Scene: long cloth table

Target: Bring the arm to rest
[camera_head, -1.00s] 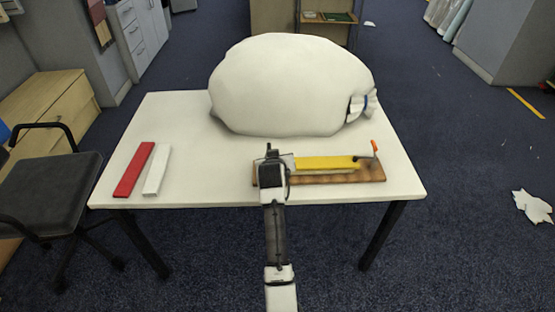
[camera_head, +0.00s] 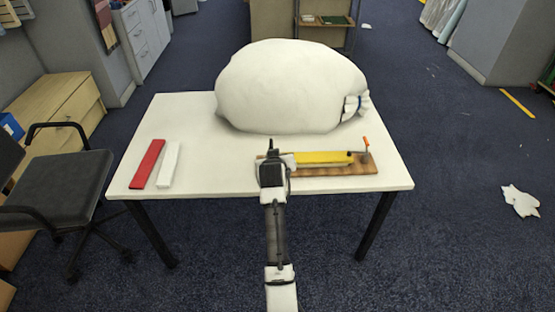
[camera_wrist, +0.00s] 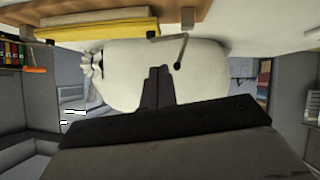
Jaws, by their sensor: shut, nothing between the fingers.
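My gripper (camera_head: 272,152) is shut and empty. In the head view it overlaps the left end of a wooden board (camera_head: 330,171) near the table's front edge; its height above the table is unclear. A yellow bar (camera_head: 325,158) lies on the board, with an orange-tipped lever (camera_head: 365,143) at its right end. In the wrist view the dark fingers (camera_wrist: 157,80) are together in front of the white sack (camera_wrist: 208,75). The board (camera_wrist: 115,10) and yellow bar (camera_wrist: 100,28) show along the top there.
The white table (camera_head: 220,178) carries a big white sack (camera_head: 290,85) at the back. A red bar (camera_head: 147,163) and a white bar (camera_head: 169,165) lie at the left. An office chair (camera_head: 60,180) stands left of the table. The floor to the right is mostly clear.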

